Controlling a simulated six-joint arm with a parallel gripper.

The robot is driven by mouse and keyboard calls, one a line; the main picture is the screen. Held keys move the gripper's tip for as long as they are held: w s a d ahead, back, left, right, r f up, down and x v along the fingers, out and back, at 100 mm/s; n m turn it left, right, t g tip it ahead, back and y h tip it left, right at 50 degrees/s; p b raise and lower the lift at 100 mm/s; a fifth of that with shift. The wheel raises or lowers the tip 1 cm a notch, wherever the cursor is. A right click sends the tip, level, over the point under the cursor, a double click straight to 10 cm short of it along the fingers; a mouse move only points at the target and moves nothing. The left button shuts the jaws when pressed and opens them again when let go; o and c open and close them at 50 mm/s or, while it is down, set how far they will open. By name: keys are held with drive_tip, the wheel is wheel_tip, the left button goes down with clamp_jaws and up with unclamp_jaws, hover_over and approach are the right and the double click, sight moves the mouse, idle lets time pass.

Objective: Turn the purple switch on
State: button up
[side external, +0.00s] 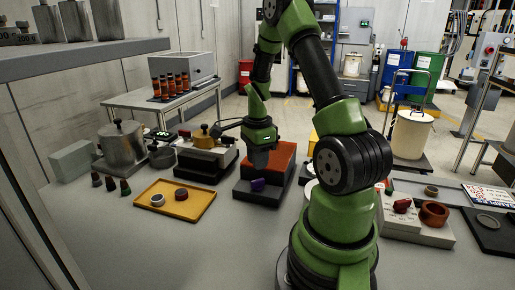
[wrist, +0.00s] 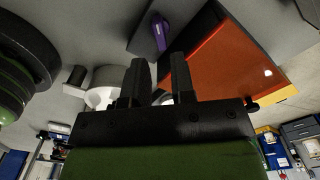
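The purple switch (side external: 258,184) is a small knob on the front face of a dark box with an orange-red sloped top (side external: 281,158). In the wrist view the switch (wrist: 160,32) shows as a narrow purple handle with a pale mark, just beyond my fingertips. My gripper (side external: 259,167) points down just above and behind the switch in the side view. In the wrist view its two dark fingers (wrist: 159,62) are apart with a narrow empty gap between them. I see no contact with the switch. The side view does not show the fingertips clearly.
A yellow tray (side external: 177,212) with two small round parts lies to the left. A dark-based device with a yellow knob (side external: 205,150) stands left of the box. The front bench is clear.

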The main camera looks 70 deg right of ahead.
sight(258, 180)
wheel_tip(258, 180, up, 4)
drive_tip(key=shift+f, duration=0.1)
idle(0.4)
drive_tip(key=w+a+r+n+t, duration=0.2)
drive_tip(key=w+a+r+n, duration=0.1)
drive_tip(key=a+r+n, duration=0.3)
drive_tip(key=s+a+r+n+t, duration=0.1)
drive_tip(key=s+a+r+n, duration=0.2)
drive_tip(key=a+n, duration=0.2)
drive_tip(key=s+a+r+n+t+y, duration=0.1)
drive_tip(key=s+a+r+n+t, duration=0.1)
drive_tip(key=a+r+n, duration=0.2)
drive_tip(key=s+a+r+n+t+y, duration=0.1)
drive_tip(key=s+a+r+n+t, duration=0.1)
drive_tip(key=a+n, duration=0.6)
wheel_tip(258, 180, up, 2)
drive_tip(key=shift+s+a+r, duration=0.1)
drive_tip(key=shift+s+a, duration=0.5)
drive_tip(key=shift+s, duration=0.25)
